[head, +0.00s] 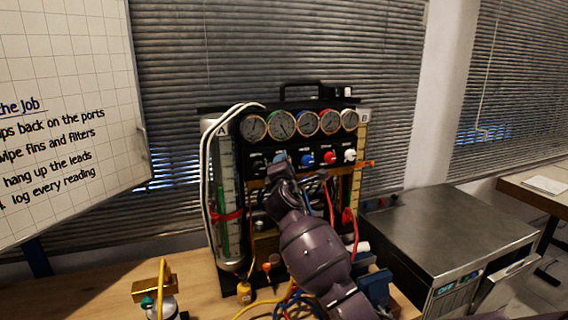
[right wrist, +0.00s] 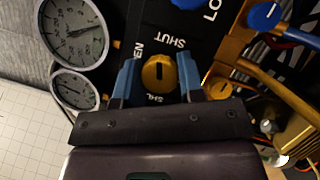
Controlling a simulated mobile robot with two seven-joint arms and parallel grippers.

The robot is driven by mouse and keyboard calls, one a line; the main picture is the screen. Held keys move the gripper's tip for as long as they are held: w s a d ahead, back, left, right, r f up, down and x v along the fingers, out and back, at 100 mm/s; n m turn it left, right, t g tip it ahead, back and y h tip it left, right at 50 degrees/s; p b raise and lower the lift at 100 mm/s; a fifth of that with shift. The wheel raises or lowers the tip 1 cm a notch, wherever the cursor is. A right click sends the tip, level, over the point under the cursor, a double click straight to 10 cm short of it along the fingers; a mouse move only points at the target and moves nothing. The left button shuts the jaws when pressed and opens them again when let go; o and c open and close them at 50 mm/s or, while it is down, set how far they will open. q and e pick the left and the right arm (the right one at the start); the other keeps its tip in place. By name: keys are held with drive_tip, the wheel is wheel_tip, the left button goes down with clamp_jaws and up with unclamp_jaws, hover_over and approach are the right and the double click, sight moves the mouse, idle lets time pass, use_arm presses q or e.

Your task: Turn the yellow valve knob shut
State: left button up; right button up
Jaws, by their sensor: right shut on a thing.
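The yellow valve knob (right wrist: 158,73) is on the dark panel of the gauge rig (head: 290,127). In the right wrist view it sits between the two blue fingers of my right gripper (right wrist: 158,80), which is shut on it. A dark mark shows on the knob's face. The word SHUT and part of another label, ending in EN, are printed around it, upside down or sideways in this view. In the head view my right gripper (head: 280,163) is at the panel and hides the knob. My left gripper is in neither view.
Several round gauges (head: 282,124) line the rig's top. Blue (head: 308,159), red (head: 330,157) and white (head: 349,155) knobs sit right of my gripper. Hoses hang below. A metal cabinet (head: 440,225) stands right, a whiteboard (head: 70,100) left.

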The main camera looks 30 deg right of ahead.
drive_tip(key=shift+m+g, duration=0.7)
drive_tip(key=shift+m, duration=1)
drive_tip(key=o, duration=0.9)
drive_tip(key=b+v, duration=0.1)
drive_tip(key=v, duration=0.9)
drive_tip(key=shift+s+a+r, duration=0.15)
drive_tip(key=shift+s+a, duration=0.05)
drive_tip(key=shift+s, duration=0.2)
drive_tip(key=shift+m, duration=0.3)
